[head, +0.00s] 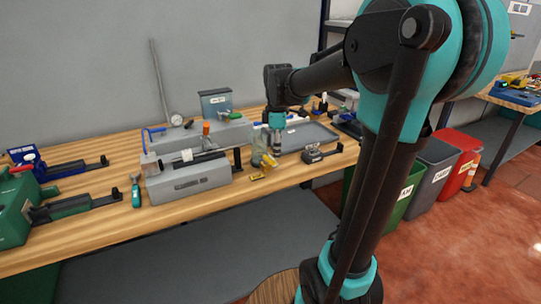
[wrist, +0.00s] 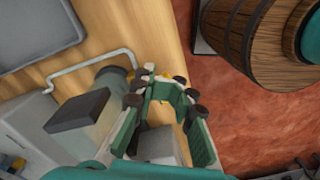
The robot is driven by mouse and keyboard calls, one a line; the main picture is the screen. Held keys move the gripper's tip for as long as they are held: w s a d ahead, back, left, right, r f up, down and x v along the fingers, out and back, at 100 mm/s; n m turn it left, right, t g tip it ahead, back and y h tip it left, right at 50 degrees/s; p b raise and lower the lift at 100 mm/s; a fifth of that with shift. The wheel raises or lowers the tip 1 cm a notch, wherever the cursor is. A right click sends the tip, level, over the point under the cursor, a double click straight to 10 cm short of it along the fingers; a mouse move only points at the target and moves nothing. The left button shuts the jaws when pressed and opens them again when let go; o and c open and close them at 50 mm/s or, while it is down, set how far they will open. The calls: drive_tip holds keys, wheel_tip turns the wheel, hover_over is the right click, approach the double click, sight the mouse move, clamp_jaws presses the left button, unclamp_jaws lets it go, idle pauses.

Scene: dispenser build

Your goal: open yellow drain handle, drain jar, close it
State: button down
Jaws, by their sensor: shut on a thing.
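In the head view my gripper (head: 276,143) points down at the right side of the clear jar (head: 256,158), near the bench's front edge. A yellow piece, the drain handle (head: 269,160), shows low beside the jar. In the wrist view my gripper (wrist: 168,88) has its teal fingers closed in at the yellow handle (wrist: 144,74), of which only small bits show past the fingertips. The jar (wrist: 104,84) stands left of the fingers, with a dark block in front of it. The fingers hide most of the handle, and the liquid level cannot be made out.
A grey box unit (head: 188,181) stands left of the jar. A yellow tag (head: 257,177) lies in front. Bins (head: 430,170) stand on the floor at right.

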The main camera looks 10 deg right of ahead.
drive_tip(key=shift+r, duration=2.65)
